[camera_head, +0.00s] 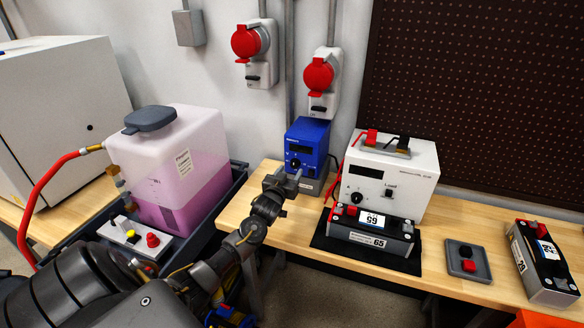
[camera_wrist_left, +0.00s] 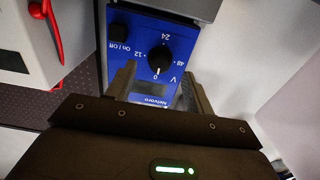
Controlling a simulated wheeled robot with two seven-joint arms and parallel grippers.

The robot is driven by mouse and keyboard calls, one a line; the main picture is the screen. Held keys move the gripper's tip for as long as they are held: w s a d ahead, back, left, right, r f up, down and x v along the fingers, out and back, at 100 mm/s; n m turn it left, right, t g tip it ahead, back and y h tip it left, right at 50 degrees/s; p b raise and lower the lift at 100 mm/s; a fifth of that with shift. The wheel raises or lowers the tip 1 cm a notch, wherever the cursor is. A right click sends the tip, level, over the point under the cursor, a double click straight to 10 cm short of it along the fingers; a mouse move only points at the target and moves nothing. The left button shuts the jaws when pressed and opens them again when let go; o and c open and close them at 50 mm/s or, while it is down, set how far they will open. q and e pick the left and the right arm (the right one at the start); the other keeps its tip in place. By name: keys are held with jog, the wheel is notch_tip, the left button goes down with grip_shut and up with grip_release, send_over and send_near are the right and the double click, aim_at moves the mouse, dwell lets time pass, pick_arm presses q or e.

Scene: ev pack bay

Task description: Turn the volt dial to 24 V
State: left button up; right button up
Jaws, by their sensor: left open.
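The blue power supply (camera_head: 308,140) stands at the back of the bench by the wall. Its black volt dial (camera_head: 295,163) is on the front face. In the left wrist view the face is upside down, and the dial (camera_wrist_left: 159,58) has the marks 0, 12, 24 and 48 around it. Its pale pointer line seems to face the 0 mark. My left gripper (camera_head: 284,180) is in front of the supply's lower face. In the wrist view its open fingers (camera_wrist_left: 158,76) lie on either side below the dial, apart from it and empty. My right gripper is not in view.
A white load tester (camera_head: 408,178) stands right of the supply, with a battery (camera_head: 375,236) on a black mat before it. A tank of pink liquid (camera_head: 178,165) stands left. An On/Off button (camera_wrist_left: 118,28) is beside the dial. Bench wood between gripper and mat is clear.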

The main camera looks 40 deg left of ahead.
aim_at(294, 166)
pick_arm(q)
jog(key=shift+x, duration=1.55)
jog(key=c, duration=1)
jog(key=shift+m, duration=0.3)
